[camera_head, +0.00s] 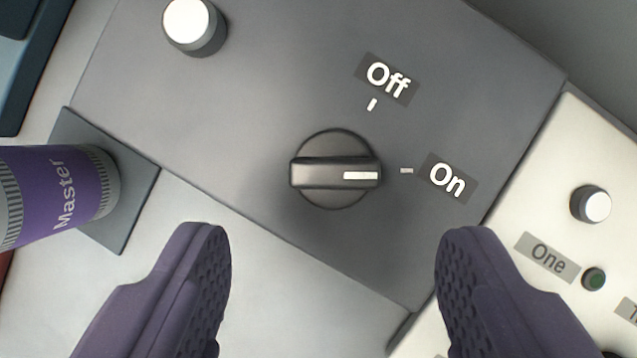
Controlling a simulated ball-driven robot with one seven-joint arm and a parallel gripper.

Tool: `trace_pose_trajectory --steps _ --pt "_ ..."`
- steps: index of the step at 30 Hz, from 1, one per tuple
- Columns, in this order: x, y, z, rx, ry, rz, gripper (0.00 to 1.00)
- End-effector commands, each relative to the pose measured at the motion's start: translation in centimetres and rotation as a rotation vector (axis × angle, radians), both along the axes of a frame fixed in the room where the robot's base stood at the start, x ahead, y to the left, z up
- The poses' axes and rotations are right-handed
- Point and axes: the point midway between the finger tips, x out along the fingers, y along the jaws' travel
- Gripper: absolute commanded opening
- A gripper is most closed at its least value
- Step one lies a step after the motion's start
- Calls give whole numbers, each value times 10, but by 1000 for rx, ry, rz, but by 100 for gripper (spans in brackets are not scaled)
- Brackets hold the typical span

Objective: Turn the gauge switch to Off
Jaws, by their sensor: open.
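The gauge switch (325,174) is a dark round knob with a raised bar, on a grey panel (250,110) in the upper middle of the view. The white mark on its bar points right, in line with the tick beside the On label (447,178). The Off label (388,78) and its tick are above and to the right of the knob. My gripper (332,240) is open and empty. Its two purple fingers show at the bottom, one on each side of the knob and lower in the picture, apart from it.
A purple cylinder marked Master (60,195) stands at the left on a dark plate. A white-topped button (192,22) is on the grey panel at upper left. A cream panel (520,210) at the right has a white-topped button (592,205) and a small green button (593,279) by the One label.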

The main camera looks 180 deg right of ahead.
Motion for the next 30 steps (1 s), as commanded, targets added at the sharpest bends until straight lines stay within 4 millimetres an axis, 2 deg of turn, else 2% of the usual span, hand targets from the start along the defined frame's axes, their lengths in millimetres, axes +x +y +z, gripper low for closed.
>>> trace_pose_trajectory --steps 1,7,18,25,26,30 --pt "3 1 -12 0 2 1 66" --pt "15 3 -38 0 -1 -1 66" --pt "19 4 -44 -1 -2 1 66" --pt "19 4 -44 0 -2 0 13" --pt "19 4 -44 -1 -2 -1 10" --pt "19 3 -43 -1 -1 4 10"
